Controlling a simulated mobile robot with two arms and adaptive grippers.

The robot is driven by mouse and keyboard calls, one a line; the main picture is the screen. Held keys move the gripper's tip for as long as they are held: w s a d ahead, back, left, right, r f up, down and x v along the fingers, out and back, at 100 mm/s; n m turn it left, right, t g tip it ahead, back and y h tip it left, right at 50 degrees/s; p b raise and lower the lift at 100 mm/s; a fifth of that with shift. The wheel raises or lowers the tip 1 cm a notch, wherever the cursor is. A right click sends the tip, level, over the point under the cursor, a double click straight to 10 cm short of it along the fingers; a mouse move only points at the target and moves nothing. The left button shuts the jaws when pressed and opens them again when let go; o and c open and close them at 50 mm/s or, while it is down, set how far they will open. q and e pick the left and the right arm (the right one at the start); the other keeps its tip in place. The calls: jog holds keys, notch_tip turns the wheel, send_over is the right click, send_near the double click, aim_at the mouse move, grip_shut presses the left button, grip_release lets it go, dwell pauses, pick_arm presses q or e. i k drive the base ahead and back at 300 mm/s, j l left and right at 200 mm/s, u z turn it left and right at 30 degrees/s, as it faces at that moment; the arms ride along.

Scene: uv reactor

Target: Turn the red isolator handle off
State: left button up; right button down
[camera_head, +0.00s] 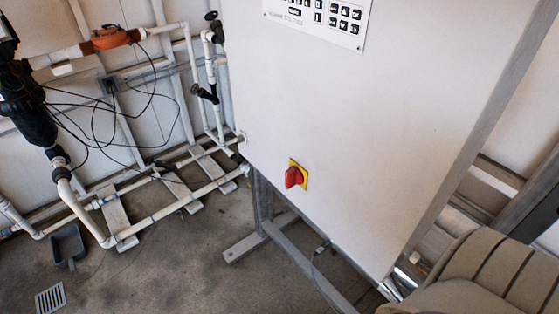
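The red isolator handle (294,178) sits on a yellow square plate (305,172) low on the front of the large white cabinet (350,130). The plate is tilted in the picture. The red handle stands out from the cabinet face, and nothing covers it or touches it. I cannot read any on or off marking, so I cannot tell its switch position. Neither my left nor my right gripper shows in the head view.
The cabinet stands on a grey metal frame (275,232). A button panel (325,17) is at its top. White pipes (170,208) and black cables fill the left. A grey dustpan-like object (68,245) and a floor drain (50,299) lie on open concrete.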

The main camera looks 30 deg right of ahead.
aim_at(292, 176)
jog(key=i+j+z, duration=0.1)
jog(key=j+z, duration=0.35)
jog(key=z, duration=0.25)
jog(key=j+z, duration=0.35)
jog(key=i+l, duration=0.05)
